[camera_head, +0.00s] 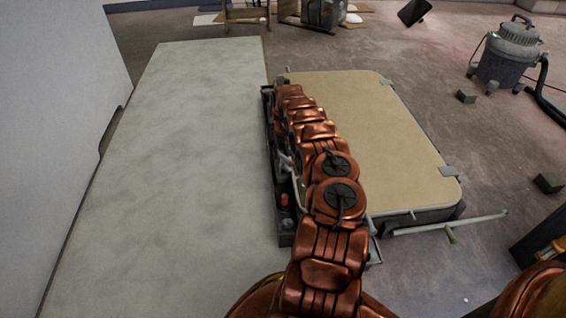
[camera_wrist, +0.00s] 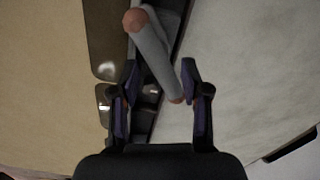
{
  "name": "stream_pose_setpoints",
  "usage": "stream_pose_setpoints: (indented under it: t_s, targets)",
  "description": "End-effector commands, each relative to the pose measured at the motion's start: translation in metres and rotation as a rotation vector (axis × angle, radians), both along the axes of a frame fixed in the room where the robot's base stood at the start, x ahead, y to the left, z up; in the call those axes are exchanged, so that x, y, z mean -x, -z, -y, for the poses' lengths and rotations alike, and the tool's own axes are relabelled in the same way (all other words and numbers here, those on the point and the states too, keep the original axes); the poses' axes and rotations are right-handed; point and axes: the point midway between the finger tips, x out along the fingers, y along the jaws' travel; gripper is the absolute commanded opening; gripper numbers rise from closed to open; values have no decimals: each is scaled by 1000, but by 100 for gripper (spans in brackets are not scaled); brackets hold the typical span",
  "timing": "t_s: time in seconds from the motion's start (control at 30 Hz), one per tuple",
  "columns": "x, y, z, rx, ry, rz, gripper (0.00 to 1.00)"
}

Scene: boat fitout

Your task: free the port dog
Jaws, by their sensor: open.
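In the wrist view, a grey round lever with a pinkish end (camera_wrist: 153,52) lies at a slant, its lower end between my fingers. It looks like a dog handle, but I cannot tell for certain that it is the port dog. My gripper (camera_wrist: 160,82) is open around the lever's lower end, and I see no clear grip on it. The tan hatch panel (camera_head: 365,135) lies flat in the head view, with rounded corners and a pale edge. My arm covers its left edge and hides the dog and the gripper there.
A wide pale panel (camera_head: 185,150) lies left of the hatch. A dark strip with fittings (camera_head: 286,225) runs between them. A thin rod (camera_head: 465,224) sticks out at the hatch's near right. A vacuum (camera_head: 508,57) and small dark blocks (camera_head: 466,97) stand on the floor to the right.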

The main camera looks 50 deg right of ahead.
Motion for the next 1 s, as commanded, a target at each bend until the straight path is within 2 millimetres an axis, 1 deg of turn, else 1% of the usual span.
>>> stream_pose_setpoints:
  t_s: [0.03, 0.1, 0.2, 0.4, 0.53, 0.77, 1.0]
  targets:
    - [1, 10, 0, -4, 1, 0, 46]
    - [1, 21, -1, -5, 1, -2, 46]
    - [1, 33, -1, -3, 1, -2, 46]
    - [1, 51, 0, -3, 1, -1, 46]
    - [1, 55, -1, -3, 1, -1, 46]
    - [1, 55, 0, -2, 1, -1, 46]
    - [1, 55, -1, -2, 1, -1, 21]
